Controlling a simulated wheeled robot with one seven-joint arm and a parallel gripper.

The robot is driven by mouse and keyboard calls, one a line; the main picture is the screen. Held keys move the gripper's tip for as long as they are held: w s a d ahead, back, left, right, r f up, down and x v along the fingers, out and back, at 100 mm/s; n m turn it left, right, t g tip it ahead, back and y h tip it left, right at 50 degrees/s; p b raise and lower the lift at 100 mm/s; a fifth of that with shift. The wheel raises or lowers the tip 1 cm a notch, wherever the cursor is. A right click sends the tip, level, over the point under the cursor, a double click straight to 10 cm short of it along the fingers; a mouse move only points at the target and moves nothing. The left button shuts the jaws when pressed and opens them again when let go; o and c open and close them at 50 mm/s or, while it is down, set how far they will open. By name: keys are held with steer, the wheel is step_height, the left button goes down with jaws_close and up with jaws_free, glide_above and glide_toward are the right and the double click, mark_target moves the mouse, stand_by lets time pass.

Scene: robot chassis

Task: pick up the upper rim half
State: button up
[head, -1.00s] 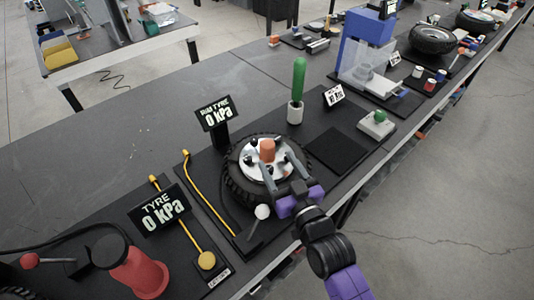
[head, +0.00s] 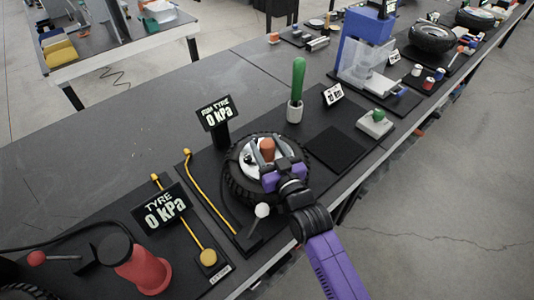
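The upper rim half (head: 247,158) is a white disc with an orange knob (head: 267,146) at its centre. It lies inside the black tyre (head: 234,184), which rests flat on a dark mat. My gripper (head: 269,153) is over the rim, coming in from the front right. Its two fingers are apart, one on each side of the orange knob. I cannot tell whether either touches it. The purple gripper body and wrist hide the front right of the rim and tyre.
An "RIM TYRE 0 kPa" sign (head: 215,113) stands behind the tyre. A yellow lever (head: 205,190) and a white-knobbed lever (head: 261,211) stand close to its left and front. A green handle (head: 298,78) rises behind. A bare dark pad (head: 336,149) lies to the right.

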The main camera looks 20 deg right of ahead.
jaws_close()
steer(key=shift+r, duration=0.15)
